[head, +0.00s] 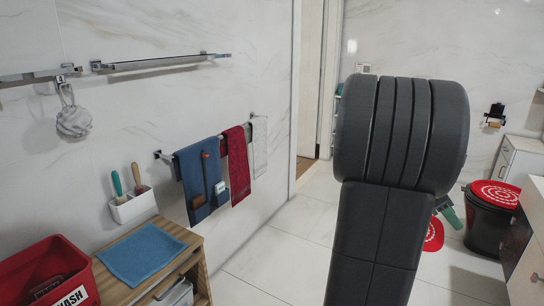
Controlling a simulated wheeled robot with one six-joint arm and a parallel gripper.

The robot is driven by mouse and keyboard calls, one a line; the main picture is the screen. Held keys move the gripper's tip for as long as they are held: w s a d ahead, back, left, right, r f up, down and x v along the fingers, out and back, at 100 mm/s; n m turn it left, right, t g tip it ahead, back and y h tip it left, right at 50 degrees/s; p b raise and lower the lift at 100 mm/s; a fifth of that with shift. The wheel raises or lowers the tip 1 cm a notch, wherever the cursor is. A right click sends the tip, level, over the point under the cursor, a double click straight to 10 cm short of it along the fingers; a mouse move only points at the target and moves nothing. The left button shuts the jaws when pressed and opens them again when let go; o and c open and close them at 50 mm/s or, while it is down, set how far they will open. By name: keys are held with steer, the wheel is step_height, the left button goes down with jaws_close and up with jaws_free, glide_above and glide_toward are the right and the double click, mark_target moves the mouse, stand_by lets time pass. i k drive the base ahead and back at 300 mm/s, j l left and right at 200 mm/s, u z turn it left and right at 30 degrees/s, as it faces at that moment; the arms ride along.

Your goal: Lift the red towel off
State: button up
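The red towel (237,166) hangs over a wall-mounted rail (257,119) on the left wall. It hangs between a blue towel (199,179) on its left and a whitish towel (260,148) on its right. My dark arm fills the right-centre of the head view, to the right of the towels and apart from them in the picture. My gripper cannot be made out; it may be hidden behind the arm. Nothing covers the front of the red towel.
A wooden shelf unit (203,282) with a blue cloth (143,254) and a red bin (38,272) stand at lower left. A brush holder (133,207) is on the wall. Tiled floor (282,255) below the towels is clear.

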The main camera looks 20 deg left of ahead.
mark_target(233, 146)
steer(key=i+j+u, duration=0.1)
steer(key=u, duration=0.35)
steer(key=i+u, duration=0.3)
steer(key=u, duration=0.2)
steer(key=i+l+u, duration=0.1)
steer(key=u, duration=0.35)
steer(key=i+l+u, duration=0.15)
steer(key=u, duration=0.3)
steer(key=i+l+u, duration=0.15)
steer(key=i+l, duration=0.2)
steer(key=i+l+u, duration=0.15)
steer(key=i+l, duration=0.15)
steer(key=l, duration=0.15)
steer(key=i+l+u, duration=0.15)
steer(key=i+l, duration=0.15)
steer(key=l, duration=0.15)
steer(key=i+l+u, duration=0.15)
steer(key=l, duration=0.3)
steer(key=i, duration=0.1)
